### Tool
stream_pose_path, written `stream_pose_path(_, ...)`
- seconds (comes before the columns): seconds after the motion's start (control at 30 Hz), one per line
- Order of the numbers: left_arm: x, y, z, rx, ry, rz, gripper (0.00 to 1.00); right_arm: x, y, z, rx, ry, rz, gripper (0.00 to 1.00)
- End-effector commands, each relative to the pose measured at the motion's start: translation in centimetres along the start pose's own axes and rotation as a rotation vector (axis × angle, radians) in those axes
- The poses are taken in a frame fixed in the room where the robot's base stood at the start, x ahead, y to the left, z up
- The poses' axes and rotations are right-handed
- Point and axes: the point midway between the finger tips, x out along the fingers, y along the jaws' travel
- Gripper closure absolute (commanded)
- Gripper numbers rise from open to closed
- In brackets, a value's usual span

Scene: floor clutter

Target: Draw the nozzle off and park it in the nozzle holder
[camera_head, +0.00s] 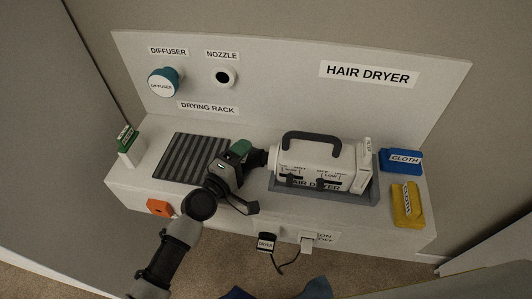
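The hair dryer (315,160) is white with a dark handle and lies in a grey cradle, its front end to the left. A green piece (240,147), apparently the nozzle, is at that end, with a short dark part between it and the dryer body. My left gripper (238,163) is at this piece, and its hand partly hides it. I cannot tell whether the fingers are closed on it. The nozzle holder (226,76), a white ring with a dark centre under the NOZZLE label, is empty on the back panel. My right gripper is not in view.
The teal diffuser (163,82) hangs left of the holder. A ridged dark drying rack (188,157) lies behind my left arm. An orange piece (159,207) is on the front.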

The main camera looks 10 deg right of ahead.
Motion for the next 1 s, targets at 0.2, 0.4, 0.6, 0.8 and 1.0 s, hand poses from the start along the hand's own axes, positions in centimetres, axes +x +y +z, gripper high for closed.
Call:
stream_pose_path(0.2,-0.3,0.6,-2.1,0.037,0.038,0.008,0.33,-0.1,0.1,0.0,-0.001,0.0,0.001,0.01)
stream_pose_path(0.4,-1.6,0.5,-1.7,0.036,0.035,0.006,0.33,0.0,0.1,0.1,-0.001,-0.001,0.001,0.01)
stream_pose_path(0.6,-5.3,0.2,-0.7,0.033,0.022,-0.001,0.33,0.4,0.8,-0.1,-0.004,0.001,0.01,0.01)
stream_pose_path(0.8,-8.7,0.0,0.3,0.027,0.01,-0.005,0.33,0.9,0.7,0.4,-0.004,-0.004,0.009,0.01)
stream_pose_path(1.0,-10.1,0.1,0.8,0.02,0.002,-0.006,0.33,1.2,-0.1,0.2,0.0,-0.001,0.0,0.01)
